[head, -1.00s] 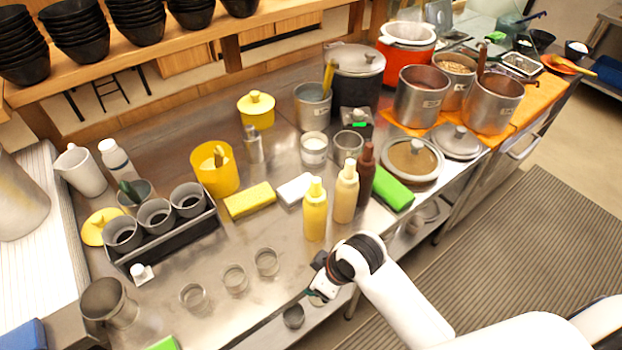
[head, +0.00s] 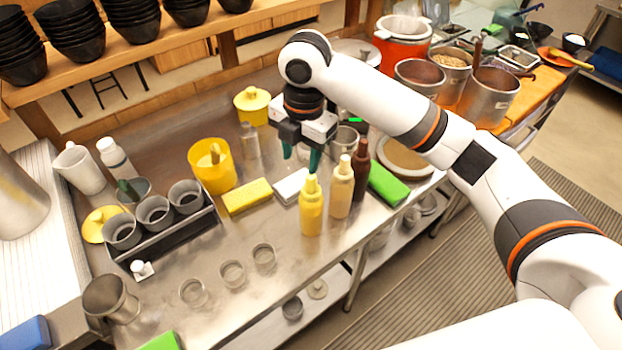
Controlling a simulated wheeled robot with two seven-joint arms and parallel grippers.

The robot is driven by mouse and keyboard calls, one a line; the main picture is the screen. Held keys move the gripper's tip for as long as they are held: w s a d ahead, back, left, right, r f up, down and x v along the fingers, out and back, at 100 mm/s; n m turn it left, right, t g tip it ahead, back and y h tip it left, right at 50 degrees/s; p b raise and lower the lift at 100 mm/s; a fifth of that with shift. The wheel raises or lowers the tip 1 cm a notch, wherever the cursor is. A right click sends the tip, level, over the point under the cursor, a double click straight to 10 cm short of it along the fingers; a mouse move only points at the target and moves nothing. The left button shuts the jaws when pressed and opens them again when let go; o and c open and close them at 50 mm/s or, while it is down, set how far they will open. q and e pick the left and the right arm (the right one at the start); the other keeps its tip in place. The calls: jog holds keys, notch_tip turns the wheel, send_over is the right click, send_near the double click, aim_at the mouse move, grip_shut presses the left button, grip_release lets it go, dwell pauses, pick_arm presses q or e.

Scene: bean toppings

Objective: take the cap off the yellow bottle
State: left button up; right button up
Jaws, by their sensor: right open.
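The yellow bottle (head: 312,212) stands upright near the front edge of the steel counter. Its yellow cap (head: 312,184) is on its top. A cream bottle (head: 341,191) and a dark brown bottle (head: 360,171) stand in a row to its right. My right gripper (head: 301,158) is open and points down, with its green fingertips above and just behind the yellow cap in the picture. It holds nothing, and I cannot tell its exact height over the cap. My left gripper is not in view.
A white sponge (head: 291,187) and a yellow sponge (head: 247,197) lie left of the bottles, and a green sponge (head: 387,186) lies right. Several small glass cups stand at the front left. My right arm covers some pots behind.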

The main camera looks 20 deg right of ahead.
notch_tip(320, 180, up, 3)
jog(key=d+n, duration=0.1)
jog(key=d, duration=0.1)
jog(key=p, duration=0.2)
send_over(311, 177)
jog(key=shift+h, duration=0.3)
jog(key=f, duration=0.6)
jog(key=shift+s+a, duration=0.1)
jog(key=shift+a, duration=0.1)
jog(key=shift+d+f+p, duration=0.1)
jog(key=shift+f+p, duration=0.35)
jog(key=shift+f, duration=0.1)
jog(key=f, duration=0.1)
jog(key=f+p, duration=0.1)
jog(key=f, duration=0.1)
jog(key=shift+w+d+f, duration=0.2)
jog(key=shift+w+f, duration=0.05)
jog(key=shift+f, duration=0.45)
jog(key=shift+c, duration=0.5)
jog(key=c, duration=0.7)
